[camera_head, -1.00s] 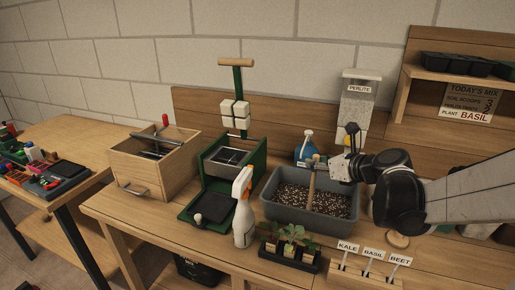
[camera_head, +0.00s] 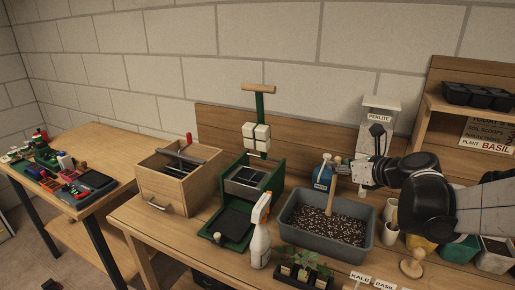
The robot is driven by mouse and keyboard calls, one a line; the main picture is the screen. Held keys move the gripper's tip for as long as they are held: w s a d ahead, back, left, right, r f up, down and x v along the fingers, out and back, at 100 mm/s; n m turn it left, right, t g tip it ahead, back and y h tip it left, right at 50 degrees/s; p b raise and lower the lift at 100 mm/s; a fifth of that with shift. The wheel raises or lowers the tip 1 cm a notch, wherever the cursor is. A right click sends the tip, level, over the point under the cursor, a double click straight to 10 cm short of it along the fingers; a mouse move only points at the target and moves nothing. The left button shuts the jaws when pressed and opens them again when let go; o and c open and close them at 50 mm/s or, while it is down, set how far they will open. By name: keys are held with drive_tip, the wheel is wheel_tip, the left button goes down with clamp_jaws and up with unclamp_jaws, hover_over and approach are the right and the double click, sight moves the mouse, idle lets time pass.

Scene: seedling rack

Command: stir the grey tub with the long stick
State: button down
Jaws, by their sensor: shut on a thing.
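The grey tub (camera_head: 345,252) stands on the wooden bench, filled with dark soil speckled with white bits. My gripper (camera_head: 342,167) reaches in from the right above the tub and is shut on the upper part of the stick. The fingertips are small in this view, and they partly hide the stick's top.
A white spray bottle (camera_head: 259,237) and a seedling tray (camera_head: 301,276) stand close in front of the tub. A blue bottle (camera_head: 323,178) and the perlite dispenser (camera_head: 378,135) are behind it. Pots and a wooden stamp (camera_head: 411,265) are at right; a green press (camera_head: 233,222) is left.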

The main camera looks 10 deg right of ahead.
sight(338, 156)
drive_tip(key=shift+r+p, duration=1.65)
drive_tip(key=shift+r, duration=0.8)
